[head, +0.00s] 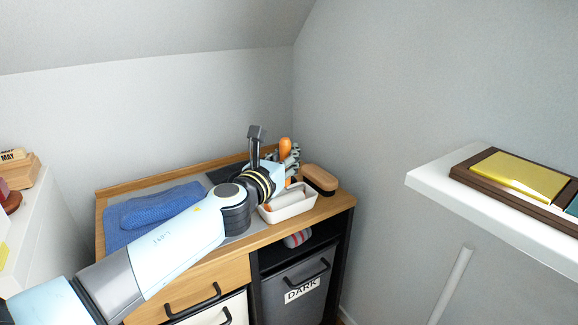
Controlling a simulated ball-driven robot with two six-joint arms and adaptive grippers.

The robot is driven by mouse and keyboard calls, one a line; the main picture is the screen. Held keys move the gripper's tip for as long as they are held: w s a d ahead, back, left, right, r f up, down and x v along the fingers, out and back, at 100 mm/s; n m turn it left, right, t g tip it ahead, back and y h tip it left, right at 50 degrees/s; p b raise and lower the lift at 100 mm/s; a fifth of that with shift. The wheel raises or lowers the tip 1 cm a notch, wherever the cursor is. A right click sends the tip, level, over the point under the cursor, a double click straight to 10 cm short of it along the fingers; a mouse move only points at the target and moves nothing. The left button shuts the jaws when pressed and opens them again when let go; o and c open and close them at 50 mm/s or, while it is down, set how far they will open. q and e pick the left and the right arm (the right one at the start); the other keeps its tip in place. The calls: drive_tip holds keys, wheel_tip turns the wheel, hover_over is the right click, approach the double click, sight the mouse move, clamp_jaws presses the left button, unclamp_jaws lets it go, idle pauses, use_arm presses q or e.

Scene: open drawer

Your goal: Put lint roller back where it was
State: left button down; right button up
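My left arm reaches across the wooden cabinet top from the lower left. My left gripper (291,163) is at the cabinet's back right, above the white tray (290,211). An orange handle (285,147), which looks like the lint roller's, stands upright at its fingers, and more orange shows just below them. The gripper appears shut on it; the fingers partly hide the contact, and the roller end is not clear. My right gripper is not in view.
A wooden-backed brush (320,178) lies right of the tray. A folded blue towel (160,207) lies on the left of the wooden cabinet (190,285). Below are a striped roll (297,239) and a dark bin labelled DARK (302,285). A white shelf (430,178) juts in at right.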

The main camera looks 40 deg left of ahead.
use_arm(q)
drive_tip(key=shift+f, duration=0.1)
drive_tip(key=c, duration=1.5)
unclamp_jaws()
drive_tip(key=shift+o, duration=0.2)
drive_tip(key=shift+r, duration=0.3)
drive_tip(key=s+d, duration=0.2)
drive_tip(key=s, duration=1)
drive_tip(key=shift+f, duration=0.1)
